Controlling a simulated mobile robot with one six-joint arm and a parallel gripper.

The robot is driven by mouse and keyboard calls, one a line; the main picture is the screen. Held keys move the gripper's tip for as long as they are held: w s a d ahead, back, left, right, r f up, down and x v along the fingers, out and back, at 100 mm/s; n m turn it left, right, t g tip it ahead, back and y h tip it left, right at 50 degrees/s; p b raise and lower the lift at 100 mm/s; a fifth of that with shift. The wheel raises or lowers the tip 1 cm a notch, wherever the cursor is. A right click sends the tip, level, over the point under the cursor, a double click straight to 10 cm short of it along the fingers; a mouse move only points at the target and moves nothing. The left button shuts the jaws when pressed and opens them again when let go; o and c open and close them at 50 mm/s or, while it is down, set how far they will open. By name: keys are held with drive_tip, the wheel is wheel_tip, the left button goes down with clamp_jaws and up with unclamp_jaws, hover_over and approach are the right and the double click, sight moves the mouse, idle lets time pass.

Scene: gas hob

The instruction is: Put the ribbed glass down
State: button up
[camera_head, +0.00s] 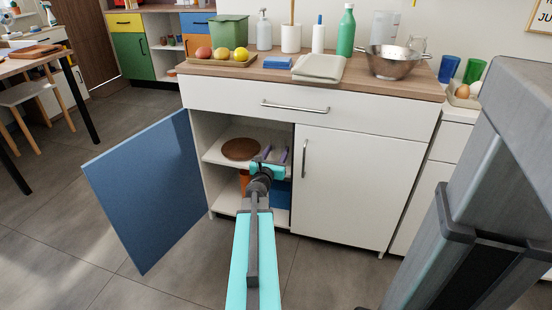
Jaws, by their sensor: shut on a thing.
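My gripper (267,168) reaches into the open cabinet at shelf height. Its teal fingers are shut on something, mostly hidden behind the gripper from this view. A clear, purplish-edged shape (273,153) shows just beyond the fingers. It looks like the ribbed glass, but its ribs and base cannot be made out. I cannot tell whether it touches the white upper shelf (222,158). A brown round plate or board (241,149) lies on that shelf, left of my gripper.
The blue cabinet door (150,190) stands open at left; the white right door (345,190) is shut. An orange thing and a blue box (281,193) are below the upper shelf. The counter above holds a colander (391,62), bottles, a folded cloth (318,68) and a fruit tray.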

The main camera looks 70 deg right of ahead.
sight(276, 154)
drive_tip(key=shift+w+d+f, duration=0.1)
drive_tip(key=shift+w+d, duration=0.2)
drive_tip(key=shift+d, duration=0.4)
drive_tip(key=shift+w+d+f, duration=0.1)
drive_tip(key=shift+w+d, duration=0.2)
drive_tip(key=shift+d, duration=0.4)
drive_tip(key=shift+w+d, duration=0.2)
drive_tip(key=shift+d, duration=0.25)
drive_tip(key=shift+a+f+b, duration=0.1)
drive_tip(key=shift+f+b, duration=1)
drive_tip(key=shift+f, duration=0.65)
drive_tip(key=shift+f, duration=0.2)
drive_tip(key=o, duration=1.2)
drive_tip(key=shift+c, duration=0.2)
drive_tip(key=shift+r, duration=0.15)
